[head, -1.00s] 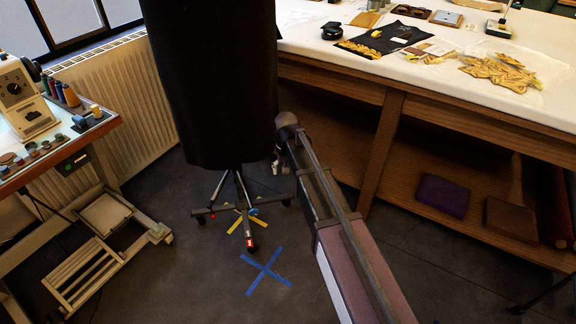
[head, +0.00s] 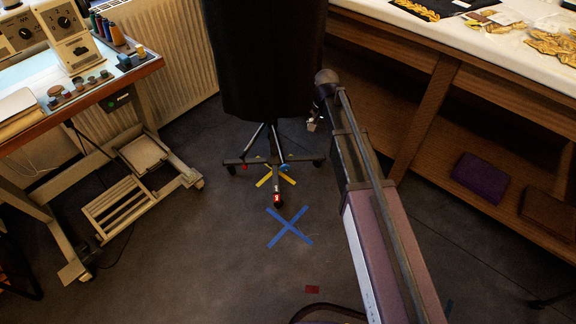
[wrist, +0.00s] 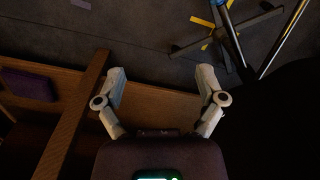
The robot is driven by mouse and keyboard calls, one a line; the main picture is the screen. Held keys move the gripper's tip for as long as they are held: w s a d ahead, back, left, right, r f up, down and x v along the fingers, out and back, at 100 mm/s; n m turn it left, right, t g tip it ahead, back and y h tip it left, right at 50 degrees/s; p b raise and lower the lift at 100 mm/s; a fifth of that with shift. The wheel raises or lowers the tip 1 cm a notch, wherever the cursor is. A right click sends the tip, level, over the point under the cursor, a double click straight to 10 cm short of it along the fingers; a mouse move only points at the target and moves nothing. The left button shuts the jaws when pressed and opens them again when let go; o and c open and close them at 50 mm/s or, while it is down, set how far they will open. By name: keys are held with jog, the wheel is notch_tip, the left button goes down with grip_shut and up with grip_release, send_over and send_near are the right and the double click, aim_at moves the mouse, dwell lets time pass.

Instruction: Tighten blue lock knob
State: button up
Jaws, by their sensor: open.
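A small blue knob (head: 283,168) shows low on the dark wheeled base (head: 232,161) of the black garment stand (head: 270,60) in the head view. A bright blue part (wrist: 218,2) at the top edge of the wrist view may be the same knob, but it is cut off. My gripper (wrist: 161,76) is open and empty in the wrist view, its fingers wide apart. In the head view my gripper (head: 313,121) is small and dark, right of the stand, above the base and apart from the knob.
A long wooden worktable (head: 440,100) stands on the right, with a purple box (head: 481,177) on its lower shelf. A sewing table (head: 80,95) stands left. Yellow tape lies under the base; a blue tape cross (head: 290,227) marks clear floor in front.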

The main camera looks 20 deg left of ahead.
jog(key=a+f+m+b, duration=0.6)
jog(key=f+m, duration=0.1)
jog(key=m, duration=0.5)
jog(key=m+b, duration=0.7)
jog(key=m, duration=0.7)
send_over(284, 165)
notch_tip(284, 165, down, 6)
jog(key=shift+d, duration=0.1)
jog(key=shift+f, duration=0.25)
notch_tip(284, 165, down, 13)
jog(key=b, duration=1.3)
jog(key=shift+f, duration=0.2)
jog(key=c, duration=1.1)
